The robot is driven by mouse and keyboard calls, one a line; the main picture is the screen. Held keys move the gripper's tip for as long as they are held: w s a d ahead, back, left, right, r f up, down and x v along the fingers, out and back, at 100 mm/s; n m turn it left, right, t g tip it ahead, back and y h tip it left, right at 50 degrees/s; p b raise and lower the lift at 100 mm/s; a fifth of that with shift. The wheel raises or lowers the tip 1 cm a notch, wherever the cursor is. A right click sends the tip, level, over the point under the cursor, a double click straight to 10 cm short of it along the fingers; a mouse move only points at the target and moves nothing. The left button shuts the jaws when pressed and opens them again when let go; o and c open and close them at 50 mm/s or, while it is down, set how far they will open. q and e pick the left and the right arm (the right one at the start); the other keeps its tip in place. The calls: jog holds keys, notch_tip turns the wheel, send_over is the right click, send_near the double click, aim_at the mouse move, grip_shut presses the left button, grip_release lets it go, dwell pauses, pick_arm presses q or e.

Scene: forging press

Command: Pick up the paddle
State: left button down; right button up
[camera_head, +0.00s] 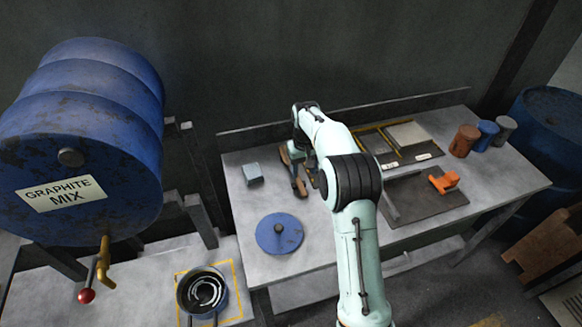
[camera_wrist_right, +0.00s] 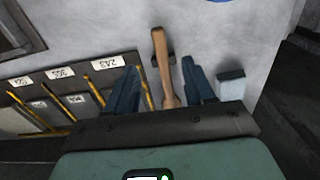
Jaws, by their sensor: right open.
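The paddle (camera_wrist_right: 162,60) has a tan wooden handle and a dark piece near its far end. In the right wrist view it lies between the two fingers of my right gripper (camera_wrist_right: 161,88), with a visible gap on each side. The gripper is open and holds nothing. In the head view the right gripper (camera_head: 303,178) is low over the back of the grey table, and the brown paddle (camera_head: 284,154) shows in part beside it. My arm and gripper hide the rest. My left gripper is not in view.
A grey-blue block (camera_head: 253,174) stands just left of the gripper. A blue disc lid (camera_head: 279,233) lies in front. Labelled slots (camera_head: 400,140), an orange object (camera_head: 443,181) and several cans (camera_head: 464,140) are to the right. A blue drum (camera_head: 80,140) and a pot (camera_head: 202,291) are left.

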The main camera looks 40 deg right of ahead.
send_over(303, 189)
jog(key=f, duration=0.4)
jog(key=shift+w+a+f, duration=0.15)
jog(key=shift+a+f, duration=0.05)
jog(key=shift+f, duration=0.1)
jog(key=f, duration=0.4)
jog(key=shift+s+d+f, duration=0.1)
jog(key=shift+s, duration=0.15)
jog(key=shift+w+f, duration=0.1)
jog(key=shift+f, duration=0.35)
grip_shut()
